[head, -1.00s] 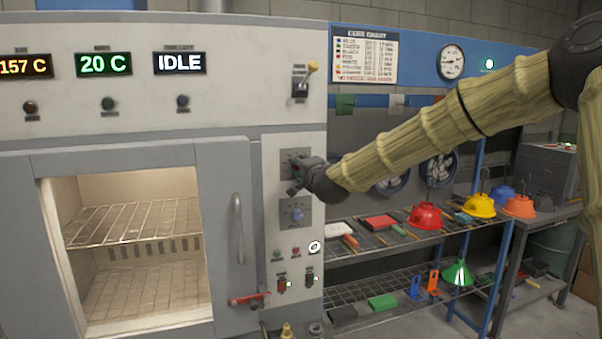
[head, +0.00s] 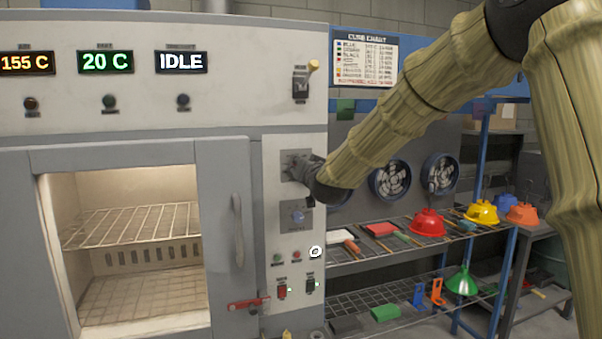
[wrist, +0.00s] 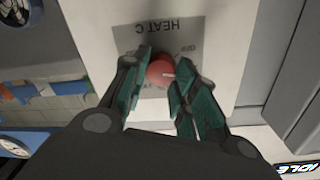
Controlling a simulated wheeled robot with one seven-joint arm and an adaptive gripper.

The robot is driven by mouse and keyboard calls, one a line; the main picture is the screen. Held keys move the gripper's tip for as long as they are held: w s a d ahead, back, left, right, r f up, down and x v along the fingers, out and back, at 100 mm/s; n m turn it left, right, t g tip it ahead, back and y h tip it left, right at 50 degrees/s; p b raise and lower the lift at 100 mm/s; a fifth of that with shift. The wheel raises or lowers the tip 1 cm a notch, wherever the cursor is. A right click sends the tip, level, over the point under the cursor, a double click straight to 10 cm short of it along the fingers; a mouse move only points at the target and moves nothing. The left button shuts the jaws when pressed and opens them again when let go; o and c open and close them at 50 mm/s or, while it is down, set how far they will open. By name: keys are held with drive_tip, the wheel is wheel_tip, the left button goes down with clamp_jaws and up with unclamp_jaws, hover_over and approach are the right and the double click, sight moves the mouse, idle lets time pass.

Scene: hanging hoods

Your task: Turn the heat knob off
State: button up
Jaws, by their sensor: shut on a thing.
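The red heat knob (wrist: 161,70) sits on a grey plate marked HEAT C (wrist: 190,32) in the wrist view, where the picture is upside down. My gripper (wrist: 161,78) has its green-padded fingers on both sides of the knob and is shut on it. In the head view my gripper (head: 294,168) is at the upper plate of the oven's control panel (head: 275,150) and hides the knob. The orange display (head: 27,63) reads 155 C.
A second knob (head: 297,216) is just below my gripper. Small buttons and red switches (head: 282,291) sit lower on the panel. The oven door handle (head: 238,230) is to the left. A shelf with coloured hoods (head: 428,222) stands to the right.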

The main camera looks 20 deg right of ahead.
drive_tip(key=shift+a+f+n+b, duration=0.15)
drive_tip(key=shift+n+b, duration=0.8)
drive_tip(key=shift+n, duration=1.1)
drive_tip(key=shift+d+f+n+b, duration=0.1)
drive_tip(key=shift+n+b, duration=0.85)
drive_tip(key=shift+n, duration=1.1)
drive_tip(key=o, duration=1)
drive_tip(key=shift+s+r, duration=0.1)
drive_tip(key=shift+s, duration=0.05)
drive_tip(key=s, duration=1.1)
drive_tip(key=shift+s, duration=0.35)
drive_tip(key=shift+a, duration=0.1)
